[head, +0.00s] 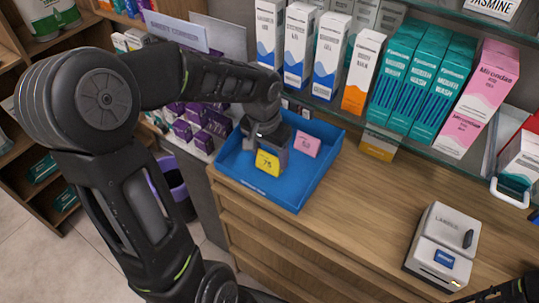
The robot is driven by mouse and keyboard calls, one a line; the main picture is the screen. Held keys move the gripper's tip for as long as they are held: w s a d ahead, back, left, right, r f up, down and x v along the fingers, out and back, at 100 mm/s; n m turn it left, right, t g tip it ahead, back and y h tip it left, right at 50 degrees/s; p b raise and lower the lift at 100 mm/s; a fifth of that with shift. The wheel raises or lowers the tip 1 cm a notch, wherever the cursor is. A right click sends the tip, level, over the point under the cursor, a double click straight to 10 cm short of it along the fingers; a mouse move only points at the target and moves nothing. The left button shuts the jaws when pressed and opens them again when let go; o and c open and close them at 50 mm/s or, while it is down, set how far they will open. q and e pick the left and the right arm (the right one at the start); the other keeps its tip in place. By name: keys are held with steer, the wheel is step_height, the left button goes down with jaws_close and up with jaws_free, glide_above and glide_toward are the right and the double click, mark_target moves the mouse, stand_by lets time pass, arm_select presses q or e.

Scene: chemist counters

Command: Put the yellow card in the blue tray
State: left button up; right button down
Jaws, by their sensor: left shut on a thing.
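The blue tray (313,186) sits on the wooden counter at the picture's centre. My left gripper (270,150) reaches down over the tray from above. It is shut on the yellow card (267,163), which shows a dark printed number and is held upright inside the tray's outline. Whether the card touches the tray floor I cannot tell. A pink card (306,144) is in the tray, to the right of the yellow one. A dark part of my right arm or gripper (514,291) shows at the bottom right corner, mostly cut off.
A white device (442,246) stands on the counter at the right. A glass shelf with several medicine boxes (363,70) runs behind and above the tray. Purple boxes (208,124) stand to the left, with a purple-rimmed bin (172,178) below. The counter between tray and device is clear.

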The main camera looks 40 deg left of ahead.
arm_select(q)
steer(key=shift+f, duration=0.55)
steer(key=shift+f, duration=0.1)
steer(key=o, duration=1.3)
step_height(320, 180, up, 12)
steer(key=s, duration=0.1)
steer(key=shift+s+b, duration=0.4)
